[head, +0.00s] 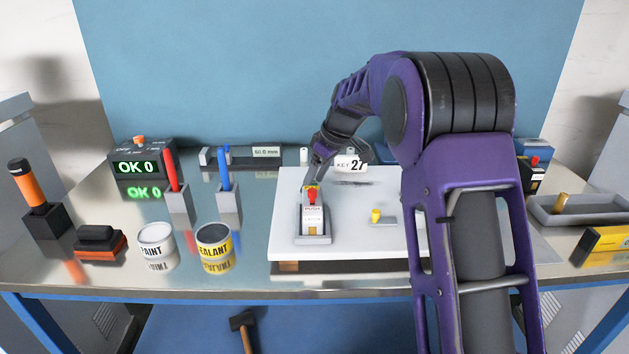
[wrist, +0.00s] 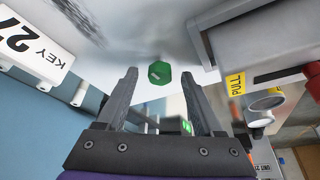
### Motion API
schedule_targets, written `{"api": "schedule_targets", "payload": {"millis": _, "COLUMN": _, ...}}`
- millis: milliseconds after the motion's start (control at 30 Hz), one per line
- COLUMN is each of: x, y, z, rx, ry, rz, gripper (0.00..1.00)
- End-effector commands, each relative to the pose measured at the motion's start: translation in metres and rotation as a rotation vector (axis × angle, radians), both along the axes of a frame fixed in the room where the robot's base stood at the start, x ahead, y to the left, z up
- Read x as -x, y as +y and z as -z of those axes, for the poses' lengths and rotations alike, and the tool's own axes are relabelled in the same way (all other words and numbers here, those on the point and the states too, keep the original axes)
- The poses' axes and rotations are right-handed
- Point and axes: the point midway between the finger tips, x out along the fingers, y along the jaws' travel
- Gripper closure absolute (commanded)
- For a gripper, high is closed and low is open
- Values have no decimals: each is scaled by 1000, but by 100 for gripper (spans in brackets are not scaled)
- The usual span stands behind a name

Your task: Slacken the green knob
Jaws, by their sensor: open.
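The green knob (wrist: 159,73) shows in the wrist view as a small faceted knob on a white surface. It appears between the two fingertips of my gripper (wrist: 159,77), with clear space on both sides. The fingers are open and hold nothing. The knob seems to lie beyond the tips, but I cannot tell how far. In the head view my gripper (head: 315,178) is angled down over the white board (head: 355,243), behind the grey holder (head: 313,239) with the red-topped item (head: 312,205). I cannot make out the green knob in the head view.
A small yellow knob (head: 376,215) stands on a plate to the right. A "KEY 27" tag (head: 350,164) is close beside my gripper. In the wrist view a grey block with a yellow "PULL" label (wrist: 236,84) is close on the right. Cans and pen holders stand left.

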Motion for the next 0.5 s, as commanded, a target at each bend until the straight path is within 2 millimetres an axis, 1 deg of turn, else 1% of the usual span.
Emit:
{"api": "schedule_targets", "payload": {"millis": 267, "x": 0, "y": 1, "z": 2, "rx": 0, "ry": 0, "rz": 1, "gripper": 31}}
{"api": "schedule_targets", "payload": {"millis": 300, "x": 0, "y": 1, "z": 2, "rx": 0, "ry": 0, "rz": 1, "gripper": 33}}
{"api": "schedule_targets", "payload": {"millis": 367, "x": 0, "y": 1, "z": 2, "rx": 0, "ry": 0, "rz": 1, "gripper": 44}}
{"api": "schedule_targets", "payload": {"millis": 500, "x": -1, "y": 1, "z": 2, "rx": 0, "ry": 0, "rz": 1, "gripper": 69}}
